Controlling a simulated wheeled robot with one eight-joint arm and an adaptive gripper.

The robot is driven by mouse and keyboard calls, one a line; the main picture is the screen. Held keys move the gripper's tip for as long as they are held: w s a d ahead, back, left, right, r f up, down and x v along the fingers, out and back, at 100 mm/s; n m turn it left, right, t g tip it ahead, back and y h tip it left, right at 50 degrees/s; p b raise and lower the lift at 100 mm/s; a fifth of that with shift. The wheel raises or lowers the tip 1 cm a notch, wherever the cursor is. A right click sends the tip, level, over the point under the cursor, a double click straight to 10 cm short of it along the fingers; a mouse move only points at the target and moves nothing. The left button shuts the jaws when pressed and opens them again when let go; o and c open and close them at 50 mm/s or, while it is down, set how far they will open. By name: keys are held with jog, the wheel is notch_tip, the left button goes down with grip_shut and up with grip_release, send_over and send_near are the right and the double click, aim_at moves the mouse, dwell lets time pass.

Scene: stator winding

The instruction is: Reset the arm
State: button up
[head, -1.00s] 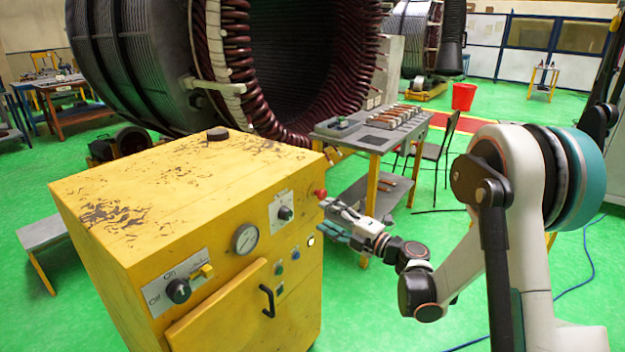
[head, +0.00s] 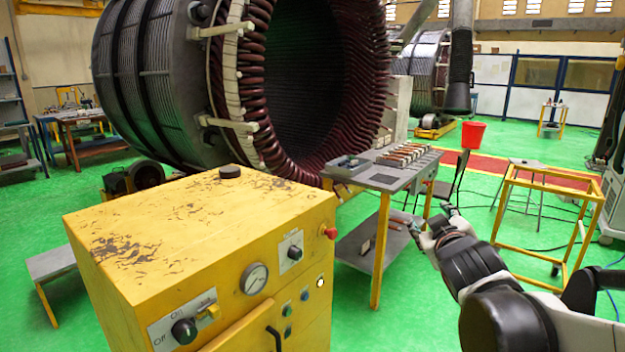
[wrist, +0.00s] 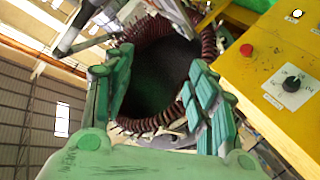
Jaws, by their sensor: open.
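My gripper (head: 436,222) is in the head view, to the right of the yellow control cabinet, in front of the grey work table. In the wrist view its two green-padded fingers (wrist: 155,105) stand wide apart with nothing between them. The cabinet (head: 190,230) has a red button (head: 330,232), a round gauge (head: 254,279) and dark knobs on its front. In the wrist view the red button (wrist: 246,50) and a knob (wrist: 292,84) show at the right, apart from the fingers. My arm reaches in from the lower right of the head view.
The large stator (head: 290,90) with dark red coils fills the back. The work table (head: 385,176) carries several small bars and a tray. A yellow frame stand (head: 548,187) is at the right. A red bucket (head: 473,135) stands behind.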

jog(key=s+a+f+m+g+y, duration=0.1)
jog(key=s+f, duration=0.3)
jog(key=s, duration=0.4)
jog(key=s+a+f+m+g+y, duration=0.1)
jog(key=s+f+g, duration=0.3)
jog(key=s, duration=0.4)
jog(key=s+a+f+m+g, duration=0.2)
jog(key=s+f, duration=0.3)
jog(key=s, duration=0.3)
jog(key=shift+s+a+f+m+g+y, duration=0.15)
jog(key=shift+s+a+m+g+y, duration=0.2)
jog(key=shift+a+g, duration=0.35)
jog(key=shift+w, duration=0.1)
